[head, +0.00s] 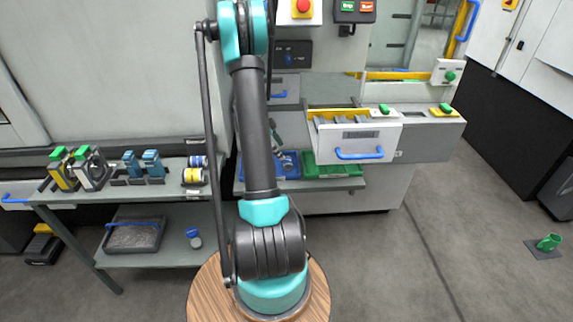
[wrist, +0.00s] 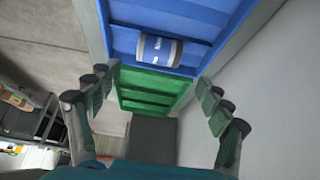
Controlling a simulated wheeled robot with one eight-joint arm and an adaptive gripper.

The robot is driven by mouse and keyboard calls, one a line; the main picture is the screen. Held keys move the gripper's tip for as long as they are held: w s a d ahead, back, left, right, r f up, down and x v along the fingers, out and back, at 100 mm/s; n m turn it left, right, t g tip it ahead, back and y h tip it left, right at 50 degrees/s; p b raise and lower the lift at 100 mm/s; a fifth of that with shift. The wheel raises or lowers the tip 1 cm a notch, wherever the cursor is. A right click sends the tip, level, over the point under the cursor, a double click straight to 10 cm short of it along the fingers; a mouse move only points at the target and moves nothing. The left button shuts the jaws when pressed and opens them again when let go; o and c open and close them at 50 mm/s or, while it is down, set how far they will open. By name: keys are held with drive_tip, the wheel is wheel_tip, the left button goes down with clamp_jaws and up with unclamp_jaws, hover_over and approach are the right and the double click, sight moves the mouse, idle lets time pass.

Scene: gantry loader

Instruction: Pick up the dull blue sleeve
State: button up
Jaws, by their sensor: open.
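A dull blue sleeve (wrist: 157,50) with whitish ends and a small pale mark lies on its side in a blue tray (wrist: 188,15) in the wrist view. My gripper (wrist: 158,84) is open and empty, its fingers spread wide to the left and right in the lower part of that view. The sleeve lies beyond the fingertips, apart from them, toward the top of the picture. In the head view my arm partly hides the blue tray (head: 290,160), and I cannot make out the sleeve clearly there.
A green tray (head: 333,165) adjoins the blue one; a pale wall (wrist: 262,95) runs along the right in the wrist view. Above the trays, an open drawer (head: 358,138) juts out. Blue and yellow spools (head: 193,176) and other parts stand on the left bench (head: 95,192).

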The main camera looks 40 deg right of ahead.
sight(287, 159)
drive_tip(key=shift+x, duration=3.4)
drive_tip(key=shift+s+a, duration=0.1)
drive_tip(key=shift+a, duration=0.1)
drive_tip(key=shift+c, duration=0.4)
drive_tip(key=c, duration=1.4)
drive_tip(key=shift+o, duration=0.2)
